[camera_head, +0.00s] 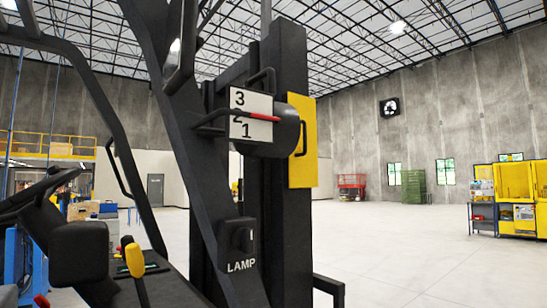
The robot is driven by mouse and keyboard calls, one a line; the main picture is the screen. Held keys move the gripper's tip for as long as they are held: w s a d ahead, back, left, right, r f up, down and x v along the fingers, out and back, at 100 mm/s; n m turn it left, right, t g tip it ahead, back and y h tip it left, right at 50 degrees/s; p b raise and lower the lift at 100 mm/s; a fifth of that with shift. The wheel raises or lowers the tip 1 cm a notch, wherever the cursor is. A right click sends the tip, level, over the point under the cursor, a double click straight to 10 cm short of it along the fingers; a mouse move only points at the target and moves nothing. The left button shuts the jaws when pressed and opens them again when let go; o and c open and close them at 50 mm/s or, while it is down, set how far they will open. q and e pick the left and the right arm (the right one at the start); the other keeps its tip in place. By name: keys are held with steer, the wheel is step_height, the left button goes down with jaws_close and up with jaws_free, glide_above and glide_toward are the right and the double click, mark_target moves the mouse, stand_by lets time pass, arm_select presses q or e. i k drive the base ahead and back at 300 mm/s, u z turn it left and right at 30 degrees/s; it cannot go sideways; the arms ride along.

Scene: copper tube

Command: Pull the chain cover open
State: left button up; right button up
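A yellow panel (310,154) stands upright on the right side of a thick black post (280,72). It is the likeliest chain cover, but no label shows this. A dark bracket-shaped handle (301,138) shows at its left part. A black drum (285,124) overlaps the panel's left side and partly hides it. I cannot tell whether the panel is open or shut. Neither of my grippers is in view.
A white dial plate numbered 1 to 3 (238,101) with a red pointer (264,117) is beside the drum. A LAMP knob (239,236) sits below. A yellow lever (134,260) and seat parts are at left. Open floor (390,250) lies right; yellow cabinets (514,181) stand far right.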

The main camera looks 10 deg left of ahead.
mark_target(303, 162)
steer(key=u, duration=0.05)
steer(key=i, duration=0.25)
steer(key=z, duration=1.35)
steer(key=i, duration=0.6)
steer(key=u, duration=2.25)
